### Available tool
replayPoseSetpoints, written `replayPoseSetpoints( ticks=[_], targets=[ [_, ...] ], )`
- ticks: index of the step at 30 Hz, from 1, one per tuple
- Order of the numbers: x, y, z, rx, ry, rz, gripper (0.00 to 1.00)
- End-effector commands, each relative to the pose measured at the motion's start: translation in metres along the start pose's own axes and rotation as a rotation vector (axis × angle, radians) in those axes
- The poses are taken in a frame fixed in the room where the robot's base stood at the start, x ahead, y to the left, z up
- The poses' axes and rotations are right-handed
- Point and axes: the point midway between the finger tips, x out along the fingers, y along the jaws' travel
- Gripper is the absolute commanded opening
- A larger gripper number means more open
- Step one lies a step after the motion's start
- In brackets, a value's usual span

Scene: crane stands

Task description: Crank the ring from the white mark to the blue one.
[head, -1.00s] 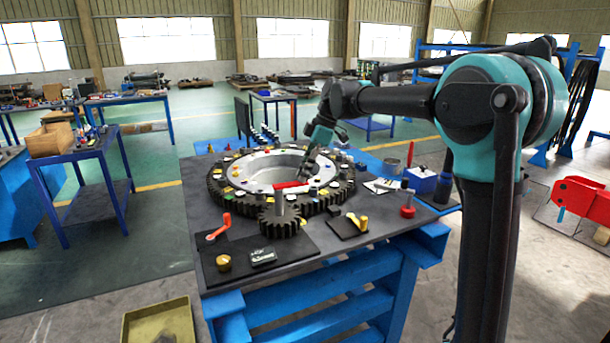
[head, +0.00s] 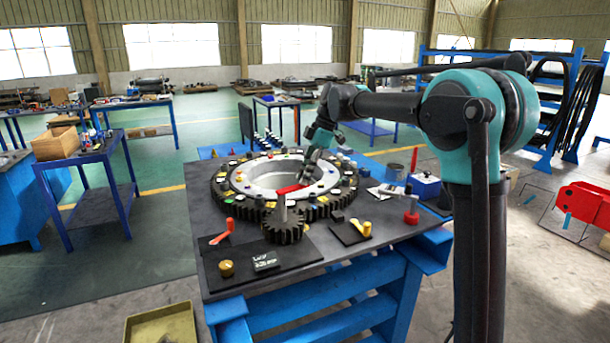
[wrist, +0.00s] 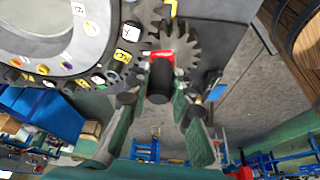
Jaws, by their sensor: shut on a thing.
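The large toothed ring (head: 228,200) lies flat on the dark bench top, with small coloured and white pieces around its upper face. It also shows in the wrist view (wrist: 52,45). A small gear (head: 284,232) meshes with its near side and carries an upright post. The red crank (head: 290,189) sits above this gear and shows between my fingers in the wrist view (wrist: 161,54). My gripper (head: 308,174) is shut on the crank's handle, with its fingers (wrist: 161,80) either side. I cannot tell which pieces are the white and blue marks.
An orange-red lever (head: 222,232) and a yellow knob (head: 226,267) stand on a black plate at the near left. A yellow-handled piece (head: 361,227) and a red knob (head: 411,215) stand to the right. A yellow tray (head: 160,325) is on the floor.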

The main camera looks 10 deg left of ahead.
Motion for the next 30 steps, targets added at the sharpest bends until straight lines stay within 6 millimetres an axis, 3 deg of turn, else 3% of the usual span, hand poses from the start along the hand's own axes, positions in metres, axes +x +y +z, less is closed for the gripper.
replayPoseSetpoints(
  ticks=[1, 2, 7, 19, 30],
  targets=[
    [0.000, 0.001, -0.002, -0.001, 0.004, 0.003, 0.00],
    [0.000, 0.001, -0.002, -0.001, 0.004, 0.003, 0.23],
    [0.000, 0.001, -0.002, -0.001, 0.003, 0.002, 0.43],
    [-0.008, 0.000, -0.001, 0.000, 0.002, 0.000, 0.43],
    [-0.077, 0.001, -0.001, 0.001, 0.002, 0.001, 0.43]
  ],
)
